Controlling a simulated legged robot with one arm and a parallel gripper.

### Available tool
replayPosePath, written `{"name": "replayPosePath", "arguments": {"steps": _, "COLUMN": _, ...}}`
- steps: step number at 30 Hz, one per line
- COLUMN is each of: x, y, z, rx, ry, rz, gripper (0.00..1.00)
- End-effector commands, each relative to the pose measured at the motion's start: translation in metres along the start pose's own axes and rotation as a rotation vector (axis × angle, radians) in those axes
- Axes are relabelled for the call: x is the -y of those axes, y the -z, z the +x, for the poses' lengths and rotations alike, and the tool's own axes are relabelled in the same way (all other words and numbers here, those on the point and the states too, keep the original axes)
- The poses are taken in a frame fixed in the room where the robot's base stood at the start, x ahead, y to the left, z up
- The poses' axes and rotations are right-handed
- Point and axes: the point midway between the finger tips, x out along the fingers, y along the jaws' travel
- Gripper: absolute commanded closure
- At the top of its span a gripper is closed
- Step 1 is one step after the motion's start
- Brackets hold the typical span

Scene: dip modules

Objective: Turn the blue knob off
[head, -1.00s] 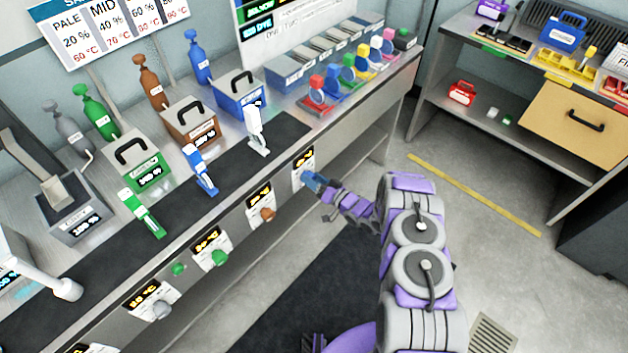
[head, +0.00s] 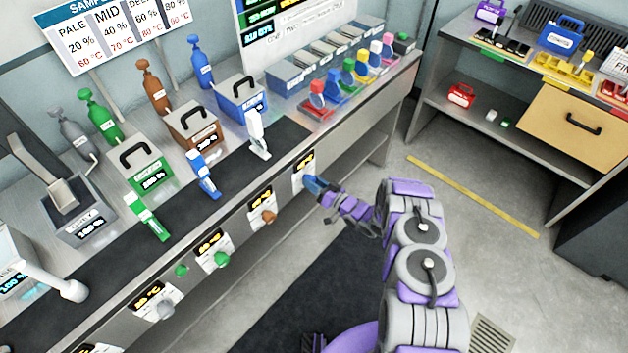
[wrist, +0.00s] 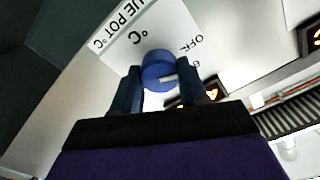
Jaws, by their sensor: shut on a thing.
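The blue knob (wrist: 160,70) sits on a white label plate reading "BLUE POT °C" in the wrist view, with "OFF" printed to its right. A pale pointer mark shows on the knob's face. My gripper (wrist: 160,88) has one finger on each side of the knob and is shut on it.
A brown knob (head: 268,217), a green knob (head: 221,259) and a grey knob (head: 165,309) stick out from the bench front to the left. The blue pot (head: 240,97) stands on the bench above. The floor right of my arm is clear.

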Motion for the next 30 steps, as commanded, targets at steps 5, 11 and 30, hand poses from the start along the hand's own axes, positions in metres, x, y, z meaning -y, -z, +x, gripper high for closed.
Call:
{"name": "replayPosePath", "arguments": {"steps": 5, "x": 0.0006, "y": 0.0044, "z": -0.0012, "rx": -0.002, "ry": -0.006, "rz": -0.165, "gripper": 0.87}}
{"name": "replayPosePath", "arguments": {"steps": 11, "x": -0.0003, "y": 0.0034, "z": -0.0004, "rx": -0.004, "ry": -0.005, "rz": -0.255, "gripper": 0.87}}
{"name": "replayPosePath", "arguments": {"steps": 30, "x": 0.0007, "y": 0.0016, "z": -0.0003, "rx": -0.003, "ry": -0.002, "rz": -0.256, "gripper": 0.31}}
